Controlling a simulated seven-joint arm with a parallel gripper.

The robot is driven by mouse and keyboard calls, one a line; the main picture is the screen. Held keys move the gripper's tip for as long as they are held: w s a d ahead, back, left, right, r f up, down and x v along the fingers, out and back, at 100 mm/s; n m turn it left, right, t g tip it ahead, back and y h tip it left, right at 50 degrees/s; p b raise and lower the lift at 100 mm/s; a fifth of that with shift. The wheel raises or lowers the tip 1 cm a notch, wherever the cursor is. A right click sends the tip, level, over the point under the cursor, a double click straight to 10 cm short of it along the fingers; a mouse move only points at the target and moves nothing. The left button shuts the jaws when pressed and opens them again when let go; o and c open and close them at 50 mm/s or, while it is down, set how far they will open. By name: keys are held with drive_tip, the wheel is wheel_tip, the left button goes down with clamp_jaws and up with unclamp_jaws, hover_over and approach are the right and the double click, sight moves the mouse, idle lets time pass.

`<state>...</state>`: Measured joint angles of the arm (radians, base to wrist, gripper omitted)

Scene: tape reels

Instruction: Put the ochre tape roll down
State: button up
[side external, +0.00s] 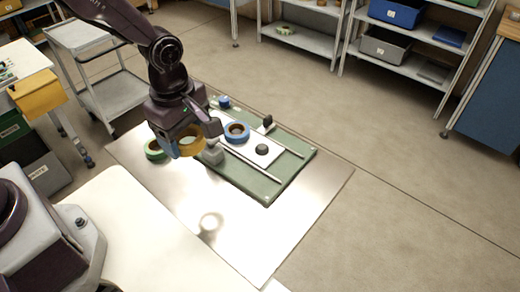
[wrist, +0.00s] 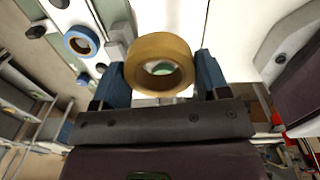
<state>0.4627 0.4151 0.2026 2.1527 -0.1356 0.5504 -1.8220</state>
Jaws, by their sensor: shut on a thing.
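The ochre tape roll (side external: 191,147) is held in my gripper (side external: 186,146), above the metal sheet (side external: 255,232). In the wrist view the ochre roll (wrist: 150,47) sits between the two blue-grey fingers of my gripper (wrist: 160,76), one at each side of it. A green tape roll (side external: 152,152) lies on the sheet just left of my gripper. Its far part is partly hidden by the gripper. A blue tape roll (side external: 237,139) lies on the white panel to the right, and shows in the wrist view (wrist: 72,46).
A green board (side external: 262,191) with a white panel and pale rails lies right of my gripper. It carries a dark knob (side external: 261,149), a black upright piece (side external: 267,121) and a small blue item (side external: 224,102). A grey block (side external: 213,153) stands close to the gripper. The sheet's front is clear.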

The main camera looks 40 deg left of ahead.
drive_tip(key=w+r, duration=0.2)
drive_tip(key=w, duration=0.1)
drive_tip(key=m, duration=0.1)
hover_over(262, 147)
drive_tip(key=f, duration=0.8)
drive_tip(key=shift+s+a+f, duration=0.2)
drive_tip(key=shift+s+f, duration=0.1)
drive_tip(key=shift+s, duration=0.1)
drive_tip(key=shift+w+d+f, duration=0.1)
drive_tip(key=shift+w+f, duration=0.2)
drive_tip(key=shift+w+d+f, duration=0.1)
drive_tip(key=shift+w+f, duration=0.05)
drive_tip(key=shift+f, duration=1.55)
drive_tip(key=shift+f, duration=0.1)
drive_tip(key=shift+f, duration=0.55)
drive_tip(key=o, duration=0.9)
